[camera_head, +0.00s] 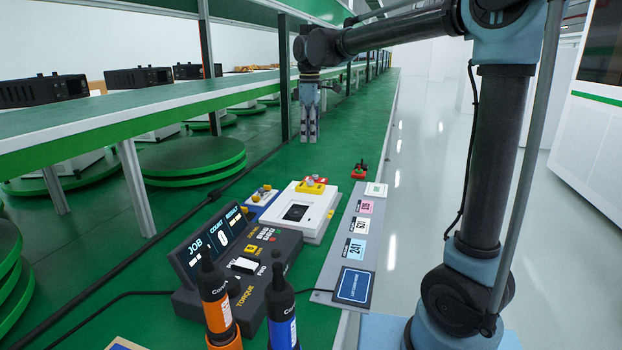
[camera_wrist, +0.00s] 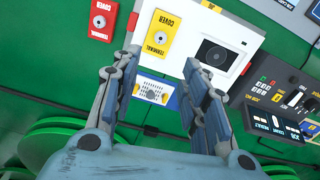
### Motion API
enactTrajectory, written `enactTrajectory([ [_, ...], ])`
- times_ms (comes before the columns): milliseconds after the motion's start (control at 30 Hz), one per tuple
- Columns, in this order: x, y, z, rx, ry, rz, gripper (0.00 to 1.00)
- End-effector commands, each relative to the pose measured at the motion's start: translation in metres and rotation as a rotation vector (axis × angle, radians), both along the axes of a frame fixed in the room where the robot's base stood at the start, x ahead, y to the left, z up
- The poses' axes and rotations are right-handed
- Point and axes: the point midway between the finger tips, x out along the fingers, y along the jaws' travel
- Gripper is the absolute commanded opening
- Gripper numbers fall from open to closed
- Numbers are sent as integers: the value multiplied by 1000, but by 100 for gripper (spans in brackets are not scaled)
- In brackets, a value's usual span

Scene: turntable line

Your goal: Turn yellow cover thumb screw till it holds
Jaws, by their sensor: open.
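The yellow cover (camera_head: 310,188) sits at the far end of a white device (camera_head: 287,218). In the wrist view the yellow cover (camera_wrist: 165,40) reads "TERMINAL COVER", with a small round screw-like spot (camera_wrist: 163,38) between the words. How far the screw is turned cannot be told. My gripper (camera_head: 310,138) hangs fingers down above the green bench, beyond the device. In the wrist view my gripper (camera_wrist: 160,60) is open and empty. Its fingertips flank the cover's near end in the picture, apart from it in height. A red cover (camera_wrist: 102,20) lies beside the device.
A blue-edged tray (camera_wrist: 153,90) lies beside the device. A torque controller (camera_head: 235,260) and two screwdrivers (camera_head: 218,300) (camera_head: 281,310) stand nearer. A grey label strip (camera_head: 350,240) runs along the right bench edge. The bench (camera_head: 350,110) beyond is mostly clear.

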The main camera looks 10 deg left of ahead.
Motion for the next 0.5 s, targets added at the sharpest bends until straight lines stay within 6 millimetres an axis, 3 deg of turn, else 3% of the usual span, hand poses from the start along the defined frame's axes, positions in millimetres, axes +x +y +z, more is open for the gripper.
enactTrajectory([
  [500, 0, -1, -90, 0, 0, -2, 40],
])
